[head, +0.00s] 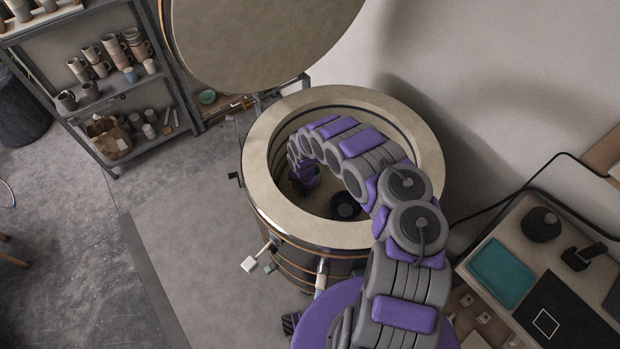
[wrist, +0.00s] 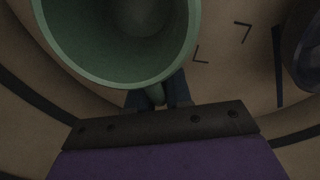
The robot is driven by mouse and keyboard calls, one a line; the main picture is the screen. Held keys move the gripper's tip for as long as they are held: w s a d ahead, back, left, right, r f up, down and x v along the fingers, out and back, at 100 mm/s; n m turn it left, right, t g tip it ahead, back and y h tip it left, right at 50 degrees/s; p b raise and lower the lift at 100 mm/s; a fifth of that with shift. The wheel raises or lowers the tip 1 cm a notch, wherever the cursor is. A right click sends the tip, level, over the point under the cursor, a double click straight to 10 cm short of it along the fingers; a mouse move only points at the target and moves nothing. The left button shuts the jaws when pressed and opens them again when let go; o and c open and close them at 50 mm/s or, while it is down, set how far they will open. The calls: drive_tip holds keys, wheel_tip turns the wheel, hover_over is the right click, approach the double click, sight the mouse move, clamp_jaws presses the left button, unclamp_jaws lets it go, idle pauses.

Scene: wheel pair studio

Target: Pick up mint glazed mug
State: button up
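The mint glazed mug (wrist: 120,75) fills the upper left of the wrist view, its open mouth facing the camera. Its handle (wrist: 154,96) points toward my gripper (wrist: 158,92), and a dark finger lies on each side of it. The fingers look very near the handle; whether they press on it is too dark to tell. In the head view my arm reaches down into the open round kiln (head: 268,212), with the gripper end low inside; the mint mug is hidden there.
A dark round vessel (head: 345,205) stands in the kiln to the right; a dark rounded object (wrist: 305,50) shows at the wrist view's right edge. The kiln lid (head: 260,40) is raised. Shelves of mugs (head: 100,70) stand left, and a cart with a teal tray (head: 500,272) stands right.

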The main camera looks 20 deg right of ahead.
drive_tip(key=c, duration=0.3)
drive_tip(key=shift+d, duration=0.55)
clamp_jaws()
